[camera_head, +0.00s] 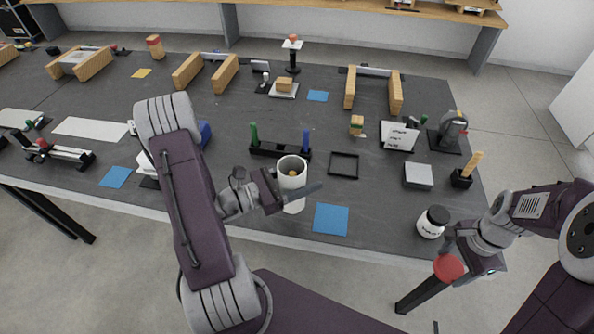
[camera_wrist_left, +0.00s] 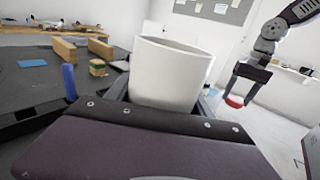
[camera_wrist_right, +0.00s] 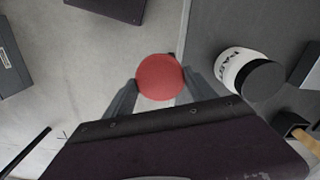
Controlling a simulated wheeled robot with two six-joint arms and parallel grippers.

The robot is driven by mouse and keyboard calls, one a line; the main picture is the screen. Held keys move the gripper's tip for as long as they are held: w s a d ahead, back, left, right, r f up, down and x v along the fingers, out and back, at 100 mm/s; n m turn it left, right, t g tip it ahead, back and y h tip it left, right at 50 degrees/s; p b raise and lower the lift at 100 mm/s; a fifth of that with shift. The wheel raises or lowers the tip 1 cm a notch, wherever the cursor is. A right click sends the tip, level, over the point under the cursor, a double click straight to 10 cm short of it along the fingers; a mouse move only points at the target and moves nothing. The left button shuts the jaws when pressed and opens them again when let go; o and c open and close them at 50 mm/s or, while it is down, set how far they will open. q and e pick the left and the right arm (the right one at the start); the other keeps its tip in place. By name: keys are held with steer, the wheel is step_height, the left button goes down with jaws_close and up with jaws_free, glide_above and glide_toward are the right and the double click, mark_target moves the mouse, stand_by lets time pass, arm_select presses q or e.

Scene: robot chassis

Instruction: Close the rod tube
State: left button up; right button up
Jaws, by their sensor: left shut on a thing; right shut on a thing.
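The white rod tube (camera_head: 292,173) stands upright with its top open, and something yellow shows inside it in the head view. My left gripper (camera_head: 290,196) is shut around the tube; the white tube wall (camera_wrist_left: 168,75) fills the middle of the left wrist view. My right gripper (camera_head: 455,257) is shut on a round red cap (camera_head: 448,268). It holds the cap at the table's front right edge, well right of the tube. The red cap (camera_wrist_right: 160,77) sits between the fingertips in the right wrist view.
A white jar with a black lid (camera_head: 432,222) stands close to my right gripper. A blue square (camera_head: 331,219) lies right of the tube. A black holder with green and blue posts (camera_head: 280,151) is behind the tube. A black frame (camera_head: 344,165) lies to its right.

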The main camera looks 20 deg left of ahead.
arm_select(q)
steer(key=s+d+r+p, duration=0.3)
steer(key=d+p, duration=0.2)
steer(key=p, duration=0.5)
steer(key=shift+s+r, duration=0.3)
steer(key=shift+r, duration=0.1)
steer(key=o, duration=1)
jaws_close()
steer(key=shift+a, duration=0.1)
